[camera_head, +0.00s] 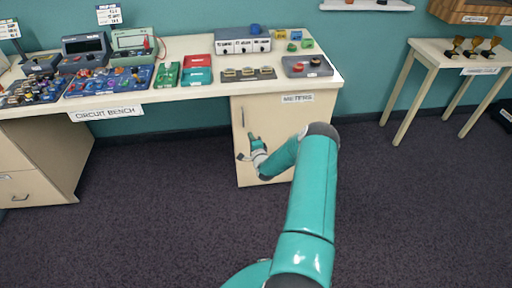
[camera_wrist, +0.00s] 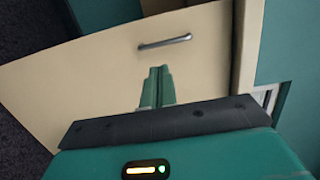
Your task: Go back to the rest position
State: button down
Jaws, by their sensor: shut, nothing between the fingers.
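My gripper (camera_head: 252,146) is in front of the cream cabinet (camera_head: 271,119) under the right end of the workbench. In the wrist view my gripper (camera_wrist: 158,72) has its two green fingers pressed together, with nothing between them. The cabinet door (camera_wrist: 95,75) fills much of the wrist view, with a metal bar handle (camera_wrist: 165,42) beyond the fingertips. I cannot tell the exact gap between the fingers and the door.
A side table (camera_head: 428,53) with trophies stands at the right. Dark carpet (camera_head: 400,200) is clear between the cabinet and that table.

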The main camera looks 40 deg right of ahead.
jog(key=v, duration=0.4)
jog(key=w+a+r+n+g+y, duration=0.1)
jog(key=w+a+r+n+y, duration=0.15)
jog(key=a+r+n, duration=0.35)
jog(key=w+a+r+n+g+y, duration=0.2)
jog(key=w+a+r+n, duration=0.15)
jog(key=r, duration=0.55)
jog(key=s+a+r+n+g, duration=0.2)
jog(key=a+r+n, duration=0.1)
jog(key=a+r, duration=0.35)
jog(key=s+a+r+n+g, duration=0.1)
jog(key=s+a+r+n, duration=0.1)
jog(key=a+r, duration=0.5)
jog(key=s+a+r+n+g+y, duration=0.1)
jog(key=s+a+r+n, duration=0.1)
jog(key=s+a+r, duration=0.4)
jog(key=s+a+r+n+g, duration=0.1)
jog(key=s+a+r+n, duration=0.3)
jog(key=s, duration=0.5)
jog(key=s+a+r+n+g+y, duration=0.1)
jog(key=s+a, duration=0.3)
jog(key=s, duration=0.4)
jog(key=s+a+r+n+g+y, duration=0.1)
jog(key=s+a, duration=0.3)
jog(key=s, duration=0.4)
jog(key=shift+s+r+g, duration=0.3)
jog(key=shift+r, duration=0.25)
